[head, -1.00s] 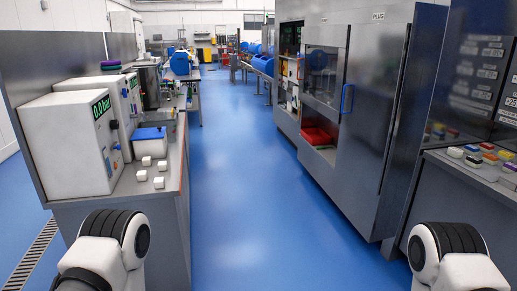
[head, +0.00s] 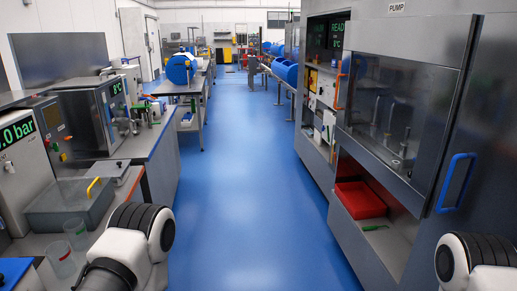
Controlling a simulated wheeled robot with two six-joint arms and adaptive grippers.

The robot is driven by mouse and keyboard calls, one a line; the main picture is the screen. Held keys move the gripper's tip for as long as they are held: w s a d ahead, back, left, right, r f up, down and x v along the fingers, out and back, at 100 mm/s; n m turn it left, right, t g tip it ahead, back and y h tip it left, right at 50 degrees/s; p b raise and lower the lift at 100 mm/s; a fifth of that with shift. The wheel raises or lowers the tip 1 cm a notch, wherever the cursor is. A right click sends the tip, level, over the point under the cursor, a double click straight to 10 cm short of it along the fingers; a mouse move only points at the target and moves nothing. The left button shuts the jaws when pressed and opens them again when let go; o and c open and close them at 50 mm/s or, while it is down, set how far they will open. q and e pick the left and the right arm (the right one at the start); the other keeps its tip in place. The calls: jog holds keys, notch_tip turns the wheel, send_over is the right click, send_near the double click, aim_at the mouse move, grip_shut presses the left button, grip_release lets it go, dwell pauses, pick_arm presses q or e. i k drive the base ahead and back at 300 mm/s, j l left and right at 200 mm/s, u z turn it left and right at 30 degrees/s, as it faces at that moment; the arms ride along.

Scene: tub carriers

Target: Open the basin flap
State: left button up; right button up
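I cannot tell for sure which thing is the basin. Blue tubs (head: 286,71) stand in a row on a rack at the far right of the aisle, too small to tell any flap. A large blue drum-like thing (head: 180,70) stands on a table farther down on the left. Both my grippers are out of view; only parts of my arms show at the bottom left and bottom right.
A blue floor aisle (head: 245,180) runs clear ahead. On the right, a tall grey cabinet marked PUMP has a glass window (head: 395,100), a blue handle (head: 457,182) and a red tray (head: 360,200) below. The left counter bears instruments and clear beakers (head: 60,258).

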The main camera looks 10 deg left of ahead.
aim_at(108, 169)
jog(key=i+u, duration=0.25)
jog(key=i, duration=0.25)
jog(key=i+l+u, duration=0.25)
jog(key=i, duration=0.2)
jog(key=i+l+u, duration=0.25)
jog(key=i, duration=0.25)
jog(key=i+l+u, duration=0.25)
jog(key=i+l, duration=0.1)
jog(key=i, duration=0.1)
